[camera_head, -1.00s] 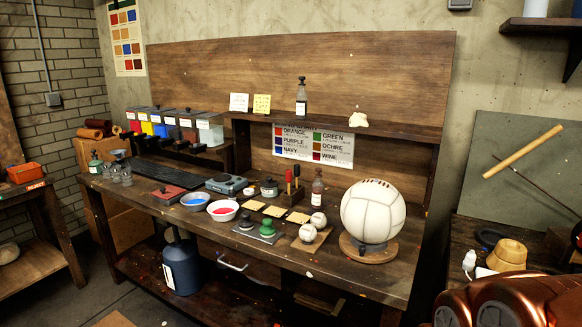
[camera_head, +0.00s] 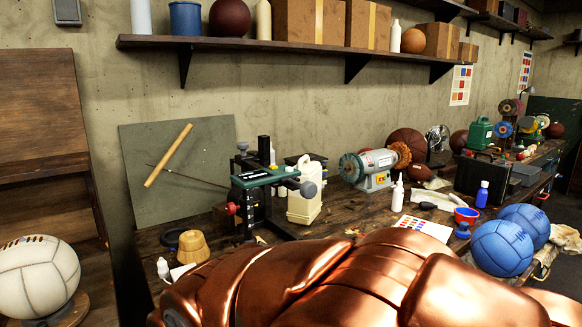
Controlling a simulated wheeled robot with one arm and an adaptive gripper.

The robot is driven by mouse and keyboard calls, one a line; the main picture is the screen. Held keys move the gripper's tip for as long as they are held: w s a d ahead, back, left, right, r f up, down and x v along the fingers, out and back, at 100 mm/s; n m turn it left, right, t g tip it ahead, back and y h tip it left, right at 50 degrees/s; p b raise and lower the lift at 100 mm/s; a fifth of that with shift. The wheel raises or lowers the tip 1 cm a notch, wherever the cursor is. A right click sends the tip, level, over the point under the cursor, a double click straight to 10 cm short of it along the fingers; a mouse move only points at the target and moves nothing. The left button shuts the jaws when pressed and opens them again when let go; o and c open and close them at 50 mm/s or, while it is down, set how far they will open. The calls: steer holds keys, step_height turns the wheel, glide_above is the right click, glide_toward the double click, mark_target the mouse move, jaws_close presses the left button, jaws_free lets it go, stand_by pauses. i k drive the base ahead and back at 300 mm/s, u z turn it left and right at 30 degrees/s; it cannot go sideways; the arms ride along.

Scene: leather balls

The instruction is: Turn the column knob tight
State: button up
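A dark upright column stand (camera_head: 264,205) with a green arm or frame (camera_head: 264,178) stands on the right-hand workbench. A red knob (camera_head: 232,208) shows on its left side. A grey round knob (camera_head: 308,190) shows at its right, and a dark knob (camera_head: 242,147) at its upper left. I cannot tell which one is the column knob, or how tight any is. My copper-coloured arm fills the bottom of the view and hides the bench's front part. My gripper is not in view.
A cream jug (camera_head: 304,195) stands right beside the stand, with a bench grinder (camera_head: 370,168) further right. A wooden block (camera_head: 193,246) and a small white bottle (camera_head: 163,269) are to its left. Blue balls (camera_head: 502,248) lie at the right. A loaded shelf (camera_head: 290,43) hangs above.

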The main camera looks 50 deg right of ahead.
mark_target(231, 209)
steer(key=z, duration=1.3)
